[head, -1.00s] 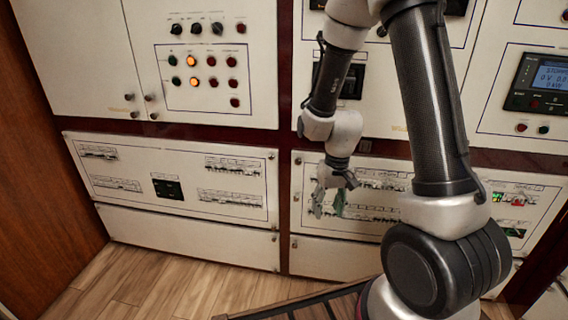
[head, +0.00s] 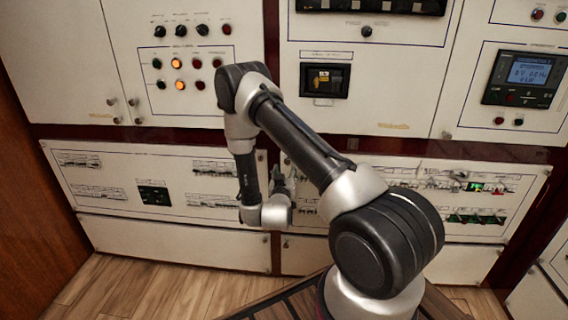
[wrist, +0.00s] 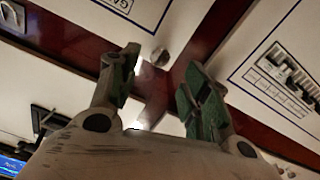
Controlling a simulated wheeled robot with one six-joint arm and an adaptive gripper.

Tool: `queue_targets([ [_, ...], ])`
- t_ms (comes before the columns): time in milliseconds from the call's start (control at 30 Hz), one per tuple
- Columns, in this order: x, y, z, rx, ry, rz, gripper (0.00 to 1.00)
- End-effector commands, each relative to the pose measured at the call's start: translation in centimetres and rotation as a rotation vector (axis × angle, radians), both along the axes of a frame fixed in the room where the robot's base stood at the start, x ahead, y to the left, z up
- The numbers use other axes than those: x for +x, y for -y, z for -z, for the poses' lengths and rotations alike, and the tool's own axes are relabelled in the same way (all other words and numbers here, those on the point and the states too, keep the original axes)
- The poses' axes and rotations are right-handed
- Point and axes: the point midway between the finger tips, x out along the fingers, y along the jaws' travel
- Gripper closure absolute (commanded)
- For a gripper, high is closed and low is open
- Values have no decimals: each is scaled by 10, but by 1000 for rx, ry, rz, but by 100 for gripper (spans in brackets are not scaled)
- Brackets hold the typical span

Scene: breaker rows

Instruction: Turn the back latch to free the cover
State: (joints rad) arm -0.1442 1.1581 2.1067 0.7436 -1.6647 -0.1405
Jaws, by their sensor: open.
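My gripper (head: 280,182) is at the dark red post between the two lower breaker panels in the head view. My forearm partly hides it there. In the wrist view its two green-padded fingers (wrist: 158,75) are spread apart with nothing held. A round metal latch (wrist: 160,57) shows beyond the gap between the fingertips, at the corner of a white panel (wrist: 180,15); I see no clear contact. The left breaker cover (head: 112,172) and the right breaker cover (head: 525,178) both appear closed. I cannot tell which latch is the back one.
Upper white cabinets carry a lamp and knob panel (head: 215,88), a black switch unit (head: 325,80) and a lit display (head: 525,75). Small round knobs (head: 118,120) sit at the cabinet edges. Wooden floor (head: 150,285) is free at lower left.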

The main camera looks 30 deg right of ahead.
Motion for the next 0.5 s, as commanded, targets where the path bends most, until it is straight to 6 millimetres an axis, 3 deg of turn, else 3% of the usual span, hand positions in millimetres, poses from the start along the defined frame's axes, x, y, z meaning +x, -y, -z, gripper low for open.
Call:
queue_targets([
  [300,42,29,-1,1,1,1,52],
  [500,58,39,0,1,-2,-1,52],
])
